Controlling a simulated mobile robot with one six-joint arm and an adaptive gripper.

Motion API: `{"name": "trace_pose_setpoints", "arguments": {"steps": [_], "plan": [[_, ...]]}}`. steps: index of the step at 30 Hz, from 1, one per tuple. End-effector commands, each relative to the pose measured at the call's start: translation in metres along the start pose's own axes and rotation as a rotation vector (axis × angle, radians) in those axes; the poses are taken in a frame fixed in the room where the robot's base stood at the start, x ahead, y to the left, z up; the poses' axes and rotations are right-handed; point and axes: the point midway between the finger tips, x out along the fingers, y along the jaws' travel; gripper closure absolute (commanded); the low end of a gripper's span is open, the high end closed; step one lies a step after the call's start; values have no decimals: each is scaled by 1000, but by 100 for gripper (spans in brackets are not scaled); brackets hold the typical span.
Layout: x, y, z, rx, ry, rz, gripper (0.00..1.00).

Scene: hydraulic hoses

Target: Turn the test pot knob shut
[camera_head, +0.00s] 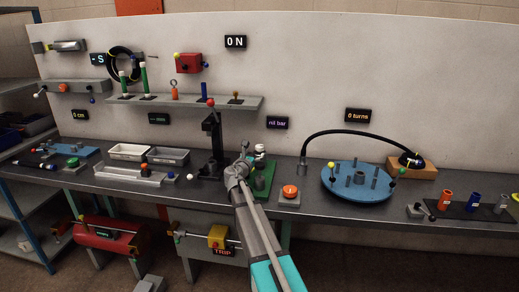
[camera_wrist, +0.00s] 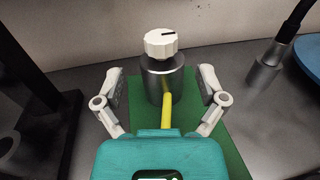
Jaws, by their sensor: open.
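The test pot knob (camera_wrist: 161,43) is white and ribbed with a dark pointer line on its top. It sits on a grey metal cylinder, the test pot (camera_wrist: 163,82), which stands upright on a green mat (camera_wrist: 124,92). A yellow rod (camera_wrist: 166,110) stands in front of the pot. My gripper (camera_wrist: 160,86) is open and empty, with its fingers on either side of the pot, apart from the knob. In the head view the knob (camera_head: 260,149) shows just beyond my gripper (camera_head: 241,164), and my arm hides part of the green mat.
A black press-like stand (camera_head: 211,150) is to the left. An orange button (camera_head: 290,191) on a grey box is close on the right. A blue round plate (camera_head: 357,190) with posts and a black hose lies farther right. The wall is behind the bench.

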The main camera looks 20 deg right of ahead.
Motion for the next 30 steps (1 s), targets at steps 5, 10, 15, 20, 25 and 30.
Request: {"name": "trace_pose_setpoints", "arguments": {"steps": [5, 10, 15, 20, 25, 30], "plan": [[21, 1, 0, 0, 0, 0, 10], [42, 0, 0, 0, 0, -2, 10], [58, 0, 0, 0, 0, -1, 10], [65, 0, 0, 0, 0, -1, 10], [66, -1, 0, 0, 0, -1, 10], [66, -2, 0, 0, 0, -2, 15]]}}
